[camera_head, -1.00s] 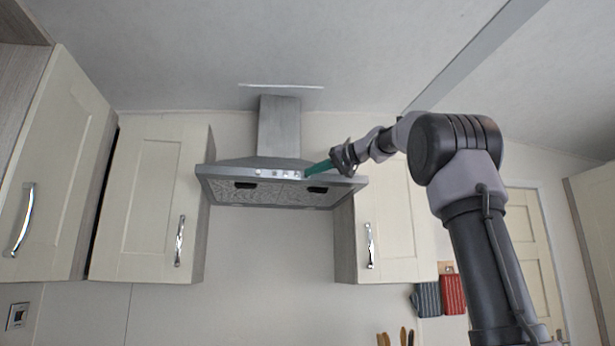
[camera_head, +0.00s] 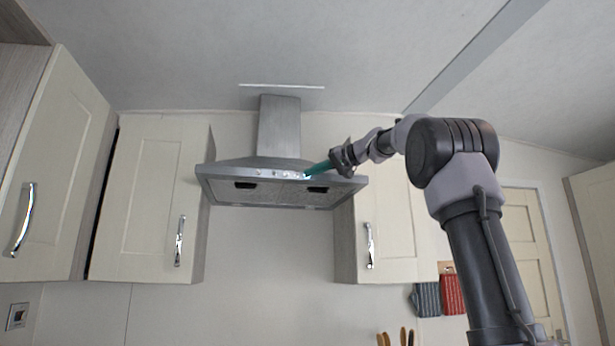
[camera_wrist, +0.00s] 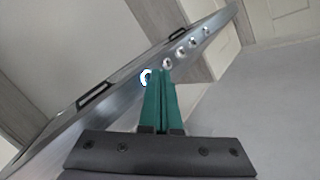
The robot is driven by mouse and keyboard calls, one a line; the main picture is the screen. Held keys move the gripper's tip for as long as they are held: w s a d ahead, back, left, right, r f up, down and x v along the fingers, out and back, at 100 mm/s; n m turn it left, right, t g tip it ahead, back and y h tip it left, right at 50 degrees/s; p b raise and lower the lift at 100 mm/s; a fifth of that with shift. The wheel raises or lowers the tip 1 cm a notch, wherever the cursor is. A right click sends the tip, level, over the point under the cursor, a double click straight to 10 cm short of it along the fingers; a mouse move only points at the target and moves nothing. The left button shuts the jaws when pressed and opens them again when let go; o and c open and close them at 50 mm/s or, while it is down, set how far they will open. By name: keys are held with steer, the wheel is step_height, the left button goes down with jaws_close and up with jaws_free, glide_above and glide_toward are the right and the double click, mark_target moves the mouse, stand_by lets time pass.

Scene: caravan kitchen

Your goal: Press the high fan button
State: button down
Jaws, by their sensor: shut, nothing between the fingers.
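The steel cooker hood (camera_head: 230,171) hangs on the wall with a row of small round buttons along its front edge. The end button (camera_wrist: 147,77) of the row has a bright bluish-white ring in the wrist view; a bright spot also shows by my fingertips in the head view. The neighbouring button (camera_wrist: 167,63) and others beyond it look plain silver. No labels are readable, so I cannot tell which is the high fan button. My gripper (camera_wrist: 160,73), with teal fingers, is shut and empty. Its tips are at the hood front beside the ringed button; contact cannot be told.
Cream wall cupboards flank the hood on the left (camera_head: 148,210) and right (camera_head: 388,225). A grey cloth (camera_head: 427,299) and a red cloth (camera_head: 452,294) hang below right, near wooden utensils (camera_head: 403,337). The space under the hood is clear.

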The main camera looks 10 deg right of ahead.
steer(key=shift+s, duration=0.35)
steer(key=s, duration=0.6)
stand_by(0.4)
stand_by(0.3)
steer(key=s+d+f+m+g+h, duration=0.1)
steer(key=s+f+m+h, duration=0.1)
steer(key=s+f, duration=0.7)
steer(key=s+d+f+m+g+h, duration=0.2)
steer(key=s+f, duration=0.7)
steer(key=f, duration=1)
steer(key=s+d+f+m+g+h, duration=0.1)
steer(key=s+f+h, duration=0.4)
steer(key=s+f, duration=0.4)
step_height(320, 180, down, 6)
steer(key=shift+d+f+m+h, duration=0.1)
steer(key=shift+d+m+h, duration=0.2)
steer(key=shift+d+m, duration=0.1)
steer(key=shift+a+g, duration=0.1)
steer(key=shift+g, duration=0.2)
